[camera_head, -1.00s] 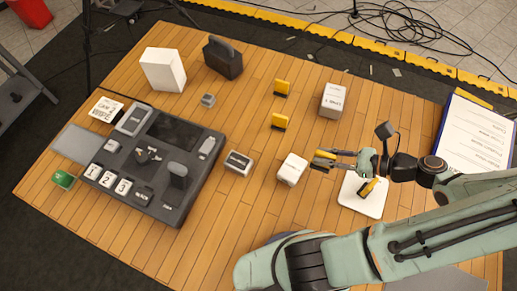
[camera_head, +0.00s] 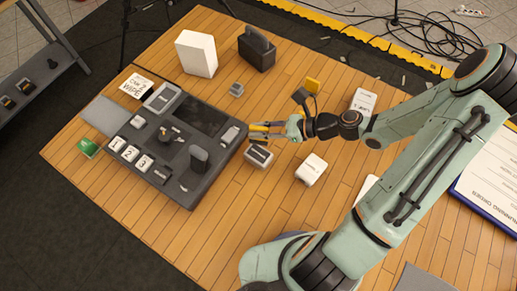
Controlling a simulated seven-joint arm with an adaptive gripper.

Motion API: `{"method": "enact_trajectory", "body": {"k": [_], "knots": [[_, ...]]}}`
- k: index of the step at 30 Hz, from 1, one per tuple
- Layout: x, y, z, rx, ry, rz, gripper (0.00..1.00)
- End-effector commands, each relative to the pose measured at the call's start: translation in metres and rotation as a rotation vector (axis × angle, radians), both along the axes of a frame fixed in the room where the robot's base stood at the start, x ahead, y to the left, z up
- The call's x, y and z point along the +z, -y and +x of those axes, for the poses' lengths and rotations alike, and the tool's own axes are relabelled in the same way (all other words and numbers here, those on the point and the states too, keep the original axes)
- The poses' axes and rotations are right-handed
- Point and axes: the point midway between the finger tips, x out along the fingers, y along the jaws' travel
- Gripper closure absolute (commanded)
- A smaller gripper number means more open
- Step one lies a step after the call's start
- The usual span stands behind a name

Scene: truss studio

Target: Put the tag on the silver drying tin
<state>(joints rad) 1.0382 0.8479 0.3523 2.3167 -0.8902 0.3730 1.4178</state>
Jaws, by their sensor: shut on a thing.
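My gripper (camera_head: 256,131) is shut on a small yellow tag (camera_head: 261,127), seen partly between its fingers. It is beside the right edge of the dark tray, above and just behind a small silver-grey box with a dark label (camera_head: 258,155). A smaller grey, silver-looking tin (camera_head: 236,89) stands on the wooden table behind the gripper. I cannot tell for certain which of these two is the drying tin.
The dark tray (camera_head: 188,190) holds several small items. A white box (camera_head: 197,54) and a dark case (camera_head: 257,48) stand at the back. A white block (camera_head: 311,169) and a white labelled box (camera_head: 363,101) stand to the right. The front middle of the wooden table (camera_head: 215,235) is clear.

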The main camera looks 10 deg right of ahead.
Motion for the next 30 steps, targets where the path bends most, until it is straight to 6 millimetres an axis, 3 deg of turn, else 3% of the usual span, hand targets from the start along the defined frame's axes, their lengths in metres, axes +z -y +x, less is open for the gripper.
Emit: {"method": "enact_trajectory", "body": {"k": [3,13,26,27,29,30], "knots": [[-0.021,-0.003,-0.001,0.010,-0.004,0.004,1.00],[-0.067,-0.002,-0.001,0.007,-0.002,0.002,1.00],[-0.075,-0.002,0.000,0.006,-0.001,-0.001,1.00],[-0.075,-0.002,0.000,0.007,0.000,-0.001,0.79],[-0.075,-0.002,0.000,0.007,0.000,-0.001,0.62],[-0.075,-0.002,0.000,0.007,0.000,-0.001,0.62]]}}
